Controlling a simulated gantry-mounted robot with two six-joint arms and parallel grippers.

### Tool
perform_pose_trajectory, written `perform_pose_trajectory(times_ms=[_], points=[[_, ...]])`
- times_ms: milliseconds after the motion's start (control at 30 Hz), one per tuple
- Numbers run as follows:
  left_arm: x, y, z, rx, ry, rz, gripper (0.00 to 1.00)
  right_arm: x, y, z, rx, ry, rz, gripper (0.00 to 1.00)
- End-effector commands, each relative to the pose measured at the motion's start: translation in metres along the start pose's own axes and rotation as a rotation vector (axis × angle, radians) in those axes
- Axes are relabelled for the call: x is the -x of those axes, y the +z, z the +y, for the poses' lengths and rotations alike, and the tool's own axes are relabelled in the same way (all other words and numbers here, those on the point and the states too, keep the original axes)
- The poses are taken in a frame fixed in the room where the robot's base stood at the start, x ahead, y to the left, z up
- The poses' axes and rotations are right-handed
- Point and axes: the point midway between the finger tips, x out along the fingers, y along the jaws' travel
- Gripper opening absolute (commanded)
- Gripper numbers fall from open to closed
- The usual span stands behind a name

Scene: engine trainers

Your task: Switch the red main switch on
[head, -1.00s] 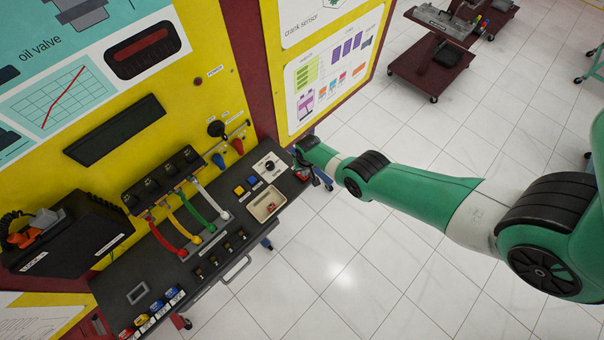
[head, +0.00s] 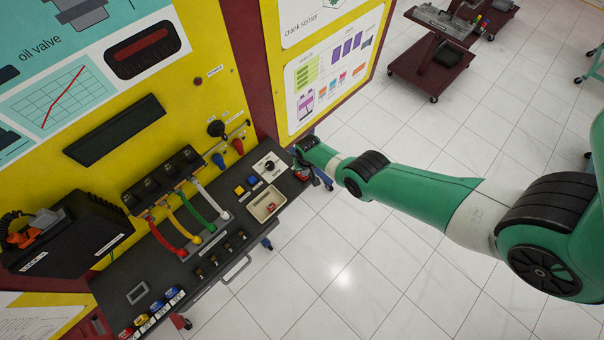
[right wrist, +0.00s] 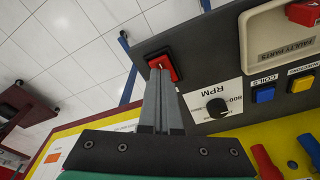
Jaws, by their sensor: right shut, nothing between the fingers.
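The red main switch (right wrist: 162,67) is a red rocker in a black frame at the edge of the dark console panel. In the right wrist view my right gripper (right wrist: 160,72) is shut and empty, its fingertips at the switch's face and covering part of it. They appear to touch it, but I cannot tell for sure. In the head view my right gripper (head: 312,178) is at the right end of the console, and the switch (head: 302,175) is small and partly hidden there. My left gripper is out of view.
The RPM knob (right wrist: 217,107), blue button (right wrist: 264,94) and yellow button (right wrist: 303,81) sit beside the switch. A beige faulty parts tray (head: 266,205) lies near them. Coloured cables (head: 190,225) and a black box (head: 70,238) are further left.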

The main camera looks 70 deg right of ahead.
Motion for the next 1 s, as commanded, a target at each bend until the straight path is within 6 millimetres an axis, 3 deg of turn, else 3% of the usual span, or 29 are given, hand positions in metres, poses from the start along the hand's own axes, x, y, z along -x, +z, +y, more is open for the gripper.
perform_pose_trajectory(times_ms=[1000], points=[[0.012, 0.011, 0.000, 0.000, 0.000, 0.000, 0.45, -0.016, 0.002, 0.000, 0.000, 0.000, 0.000, 0.00]])
